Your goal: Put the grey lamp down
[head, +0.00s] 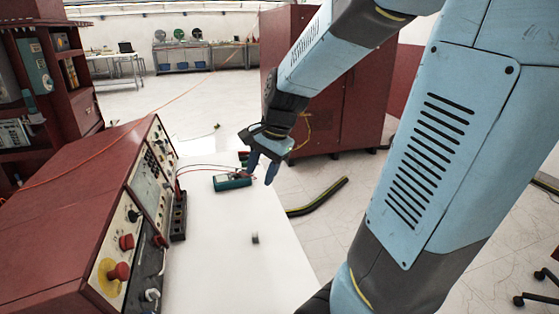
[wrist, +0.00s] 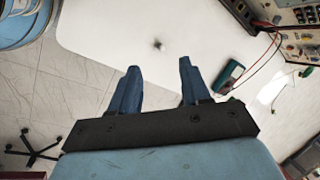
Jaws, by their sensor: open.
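A small dark grey object, probably the grey lamp (head: 255,238), stands on the white table top (head: 205,270). It is too small to make out in detail. My gripper (head: 262,176) is in the air over the far part of the table, with its blue fingers pointing down. In the wrist view my gripper (wrist: 159,68) has its two fingers wide apart with nothing between them. The lamp (wrist: 157,45) shows there just beyond the fingertips, in line with the gap and apart from both fingers.
A red control console (head: 90,215) with knobs and an emergency button borders the table on the left. A green meter (head: 232,182) with red and dark leads lies on the far part of the table. A red cabinet (head: 345,105) stands behind. The table around the lamp is clear.

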